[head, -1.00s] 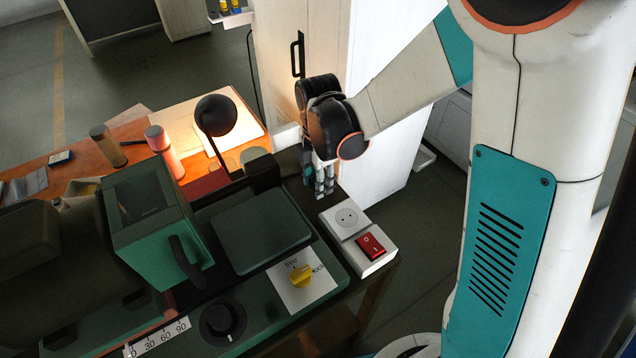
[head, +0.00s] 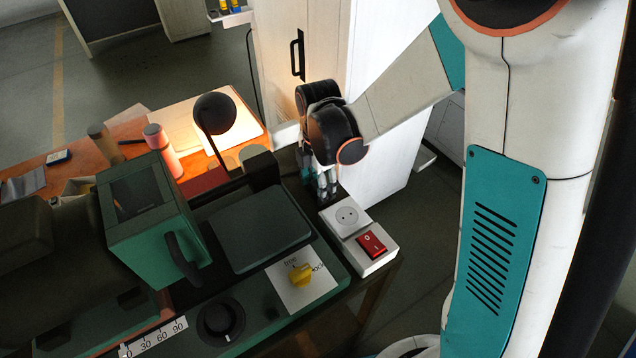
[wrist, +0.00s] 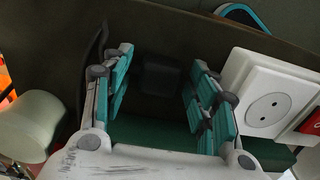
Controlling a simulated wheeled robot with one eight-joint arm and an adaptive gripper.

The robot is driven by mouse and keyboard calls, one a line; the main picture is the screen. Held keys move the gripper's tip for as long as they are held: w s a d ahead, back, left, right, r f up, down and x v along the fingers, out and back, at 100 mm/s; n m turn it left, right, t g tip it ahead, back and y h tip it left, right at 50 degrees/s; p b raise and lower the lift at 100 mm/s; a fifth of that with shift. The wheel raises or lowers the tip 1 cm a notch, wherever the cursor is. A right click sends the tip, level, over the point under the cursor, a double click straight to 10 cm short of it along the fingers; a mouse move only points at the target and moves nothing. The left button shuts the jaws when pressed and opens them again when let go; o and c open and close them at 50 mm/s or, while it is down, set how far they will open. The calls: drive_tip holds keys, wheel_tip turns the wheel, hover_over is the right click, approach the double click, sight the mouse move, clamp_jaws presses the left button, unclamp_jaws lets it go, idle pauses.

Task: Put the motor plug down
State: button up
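My gripper (head: 322,185) points down at the right end of the machine bench, beside the white socket box (head: 347,217). In the wrist view its two teal-padded fingers (wrist: 160,95) stand wide apart. A small dark block, likely the motor plug (wrist: 160,76), shows between them against a dark surface, with a gap to the pads on both sides. Its lower part and any cable are hard to make out. The plug is hidden behind my gripper in the head view. The round two-hole socket (wrist: 267,109) is empty, to the right of the fingers in the wrist view.
A red rocker switch (head: 371,243) sits on the socket box. A yellow knob (head: 301,275), a dark square plate (head: 259,228) and a black lamp (head: 215,115) stand to the left. A white cabinet (head: 375,150) is close behind my arm.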

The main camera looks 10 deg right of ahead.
drive_tip(key=shift+r+p, duration=0.5)
wheel_tip(320, 180, up, 11)
drive_tip(key=p, duration=0.3)
drive_tip(key=s+d+r+m+t, duration=0.3)
drive_tip(key=s+d+r+m, duration=0.2)
drive_tip(key=m, duration=0.6)
drive_tip(key=s+d+r+m+t, duration=0.4)
drive_tip(key=s+d+r+m, duration=0.1)
drive_tip(key=s+m, duration=0.5)
drive_tip(key=shift+s+d+r+m, duration=0.25)
drive_tip(key=shift+r+m, duration=0.1)
drive_tip(key=shift+m, duration=0.45)
drive_tip(key=shift+f, duration=0.15)
